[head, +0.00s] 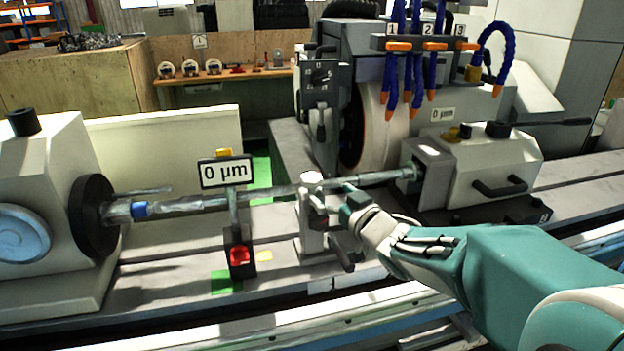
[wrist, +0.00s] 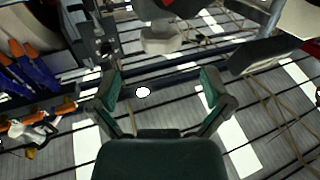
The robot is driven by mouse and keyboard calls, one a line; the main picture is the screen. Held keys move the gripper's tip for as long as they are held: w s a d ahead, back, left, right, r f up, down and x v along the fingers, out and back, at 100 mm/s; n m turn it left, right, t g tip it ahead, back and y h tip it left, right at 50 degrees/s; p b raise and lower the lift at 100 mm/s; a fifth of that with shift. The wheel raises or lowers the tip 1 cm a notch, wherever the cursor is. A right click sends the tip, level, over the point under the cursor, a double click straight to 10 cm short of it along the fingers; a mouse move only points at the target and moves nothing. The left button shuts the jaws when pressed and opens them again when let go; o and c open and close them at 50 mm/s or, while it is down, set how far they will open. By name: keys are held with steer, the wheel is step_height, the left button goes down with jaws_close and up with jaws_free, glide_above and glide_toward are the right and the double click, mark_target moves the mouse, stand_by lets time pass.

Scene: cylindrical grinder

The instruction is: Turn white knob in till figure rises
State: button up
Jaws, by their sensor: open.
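A pale post-like rest (head: 313,240) stands on the machine bed under the long shaft (head: 270,192). A white round knob-like top (head: 312,179) shows on it. My gripper (head: 346,200) is just right of this rest, at shaft height; contact cannot be told. In the wrist view my gripper (wrist: 160,80) has its two green fingers wide apart. A small white round spot (wrist: 143,92) shows between them; I cannot tell for sure whether it is the knob. The figure sign (head: 227,172) left of the rest reads 0 µm. A smaller sign (head: 443,115) on the right also reads 0 µm.
The grinding wheel (head: 371,125) is behind the shaft, with blue coolant hoses (head: 416,60) above it. The white tailstock (head: 485,165) is on the right and a black chuck (head: 93,216) on the left. A red-buttoned box (head: 240,257) stands below the larger sign.

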mark_target(318, 184)
steer(key=x, duration=0.7)
steer(key=shift+f, duration=0.1)
steer(key=c, duration=1.2)
